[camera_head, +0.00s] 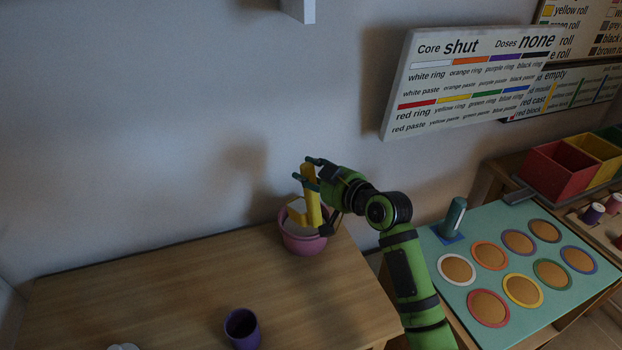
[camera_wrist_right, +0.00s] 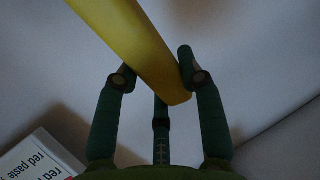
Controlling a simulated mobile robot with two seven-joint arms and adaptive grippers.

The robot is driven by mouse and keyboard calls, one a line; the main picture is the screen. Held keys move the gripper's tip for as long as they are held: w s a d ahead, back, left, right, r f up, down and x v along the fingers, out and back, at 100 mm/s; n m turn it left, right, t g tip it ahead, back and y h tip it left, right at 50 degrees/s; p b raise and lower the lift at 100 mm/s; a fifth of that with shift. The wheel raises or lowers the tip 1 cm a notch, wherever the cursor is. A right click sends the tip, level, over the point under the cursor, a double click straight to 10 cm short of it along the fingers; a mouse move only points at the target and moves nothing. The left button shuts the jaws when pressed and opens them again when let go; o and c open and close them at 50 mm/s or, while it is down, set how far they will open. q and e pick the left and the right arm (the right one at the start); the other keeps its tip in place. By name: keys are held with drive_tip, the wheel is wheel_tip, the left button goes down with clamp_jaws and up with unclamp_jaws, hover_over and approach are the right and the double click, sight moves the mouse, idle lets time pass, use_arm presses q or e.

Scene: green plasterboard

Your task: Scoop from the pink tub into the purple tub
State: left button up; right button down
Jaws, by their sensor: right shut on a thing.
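The pink tub (camera_head: 303,243) stands near the back right of the wooden table, with pale contents partly visible inside. My right gripper (camera_head: 309,180) is above it, shut on the yellow scoop (camera_head: 312,199). The scoop's handle is near upright, and its lower end is at the tub's mouth. How deep it reaches is hidden. In the right wrist view the yellow handle (camera_wrist_right: 135,45) lies between the green fingers. The purple tub (camera_head: 242,328) stands at the table's front, left of the pink tub, and looks empty. My left gripper is not in view.
A white object (camera_head: 124,347) is cut off at the bottom edge. The wooden table (camera_head: 150,285) is mostly clear at left. A teal board (camera_head: 452,262) with ringed discs, a green bottle (camera_head: 453,218) and a red bin (camera_head: 556,171) are at right. A sign panel (camera_head: 462,85) is above.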

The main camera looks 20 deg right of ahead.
drive_tip(key=shift+r+t+y+p, duration=0.2)
drive_tip(key=shift+r+t+p, duration=0.3)
drive_tip(key=shift+r, duration=1.8)
drive_tip(key=shift+r+t+y+p, duration=0.2)
drive_tip(key=shift+r+t+p, duration=0.25)
drive_tip(key=shift+r, duration=1.85)
drive_tip(key=c, duration=1.6)
unclamp_jaws()
drive_tip(key=c, duration=0.3)
drive_tip(key=shift+c, duration=0.2)
